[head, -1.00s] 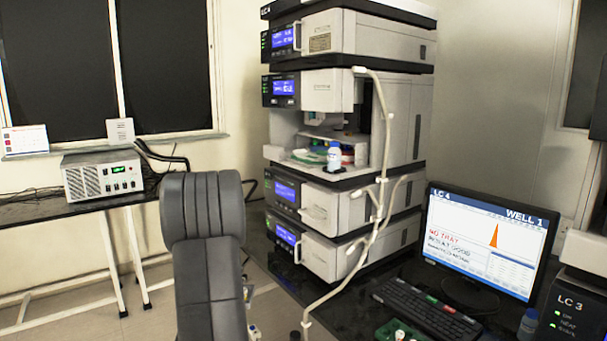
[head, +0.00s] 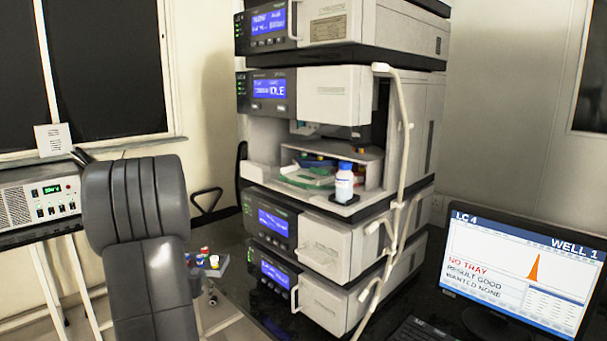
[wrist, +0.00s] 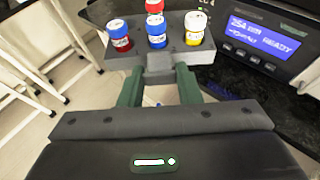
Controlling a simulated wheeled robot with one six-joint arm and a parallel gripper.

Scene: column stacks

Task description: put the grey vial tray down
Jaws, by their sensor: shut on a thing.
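The grey vial tray (wrist: 195,52) is at the top of the wrist view, carrying several vials with red, blue and yellow colouring. My gripper (wrist: 160,78) is shut on the tray's near grey tab, with a green finger on each side. In the head view the tray (head: 216,266) shows just right of my arm, left of the instrument stack. It appears held up in the air. My arm hides the tray's left part and most of the gripper there.
The instrument stack (head: 330,110) has an open bay (head: 275,172) with a green tray (head: 306,178) inside. A white bottle with a blue cap (head: 344,187) stands at its front edge. A monitor (head: 522,268) reading "NO TRAY" stands right. White folding chairs (wrist: 45,50) show left in the wrist view.

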